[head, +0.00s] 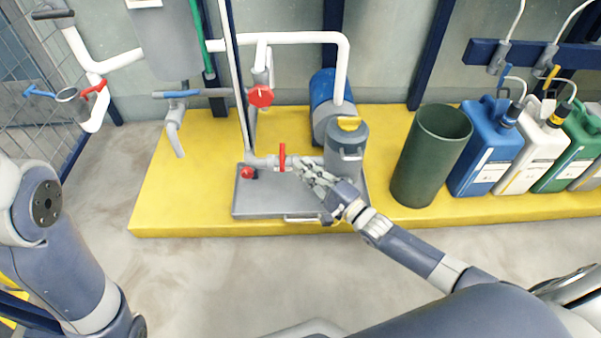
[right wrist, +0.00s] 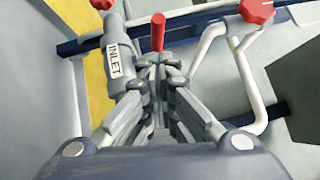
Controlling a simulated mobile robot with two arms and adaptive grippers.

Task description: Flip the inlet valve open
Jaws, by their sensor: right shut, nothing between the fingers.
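The inlet valve's red lever (head: 282,156) stands across a short grey horizontal pipe (head: 268,161) above the grey tray. In the right wrist view, the red lever (right wrist: 158,32) rises just beyond the fingertips, beside a grey pipe (right wrist: 115,65) labelled INLET. My right gripper (head: 303,168) is shut and empty, just right of the lever in the head view. Its fingers (right wrist: 160,68) overlap the lever's base in the wrist view, so I cannot tell whether they touch. My left arm shows at the left, but its gripper is out of view.
A grey pump unit (head: 346,148) with a blue motor (head: 323,92) stands close behind my right gripper. A red handwheel (head: 261,96) and a red knob (head: 248,173) are nearby. A green bin (head: 430,155) and several canisters stand right on the yellow platform (head: 170,190). The front floor is clear.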

